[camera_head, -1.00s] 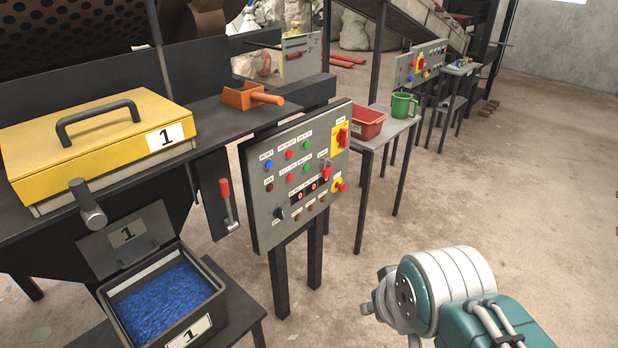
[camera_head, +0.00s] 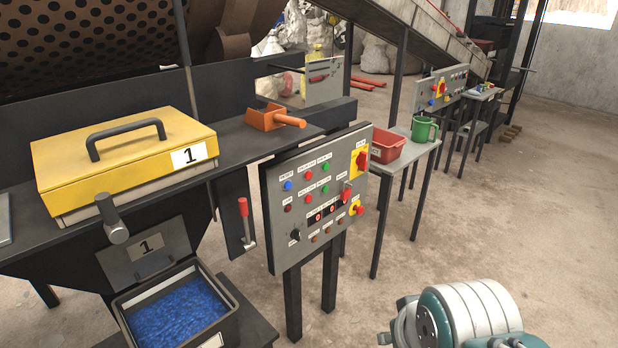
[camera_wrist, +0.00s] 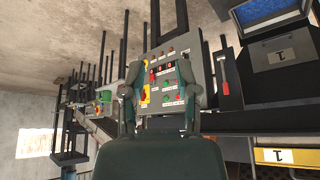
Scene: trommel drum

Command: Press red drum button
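The grey control panel (camera_head: 275,232) stands on dark posts in the middle of the head view. Two small red buttons, an upper one (camera_head: 306,174) and a lower one (camera_head: 308,198), sit on it between blue or dark red buttons and green ones. The small labels are too blurred to say which is the drum button. The panel (camera_wrist: 200,62) appears upside down in the wrist view, beyond my gripper. My gripper (camera_wrist: 157,80) has its two fingers apart with nothing between them. It is away from the panel, touching no button. Its fingers are not clear in the head view.
A red knob (camera_head: 346,192) and yellow-backed switches stick out at the panel's right side. A red-handled lever (camera_head: 244,220) hangs left of it. Floor before the panel is clear.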

